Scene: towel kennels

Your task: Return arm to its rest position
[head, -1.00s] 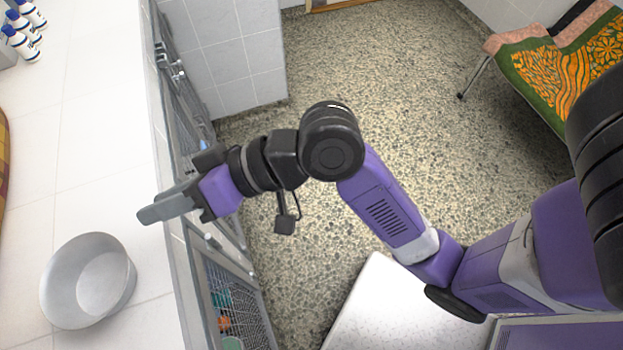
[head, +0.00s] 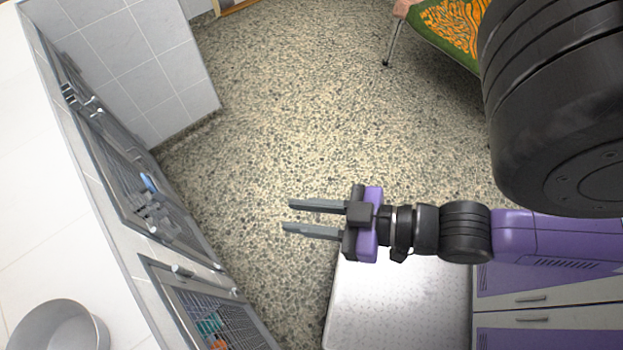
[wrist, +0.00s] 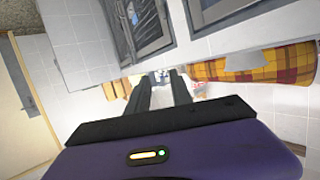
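My gripper (head: 288,217) is over the speckled floor in the head view, pointing left, with its two grey fingers apart and nothing between them. It is apart from the kennel fronts on the left. The two fingers also show in the wrist view (wrist: 158,92), spread with a gap between them. My purple and black arm reaches in from the right side of the head view.
Wire-door kennels (head: 130,185) line the left under a white counter (head: 30,220), where a metal bowl (head: 95,325) stands. A patterned bench (head: 455,25) is at the upper right. The floor (head: 300,110) between is clear. The wrist view shows an orange checked cloth (wrist: 290,65).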

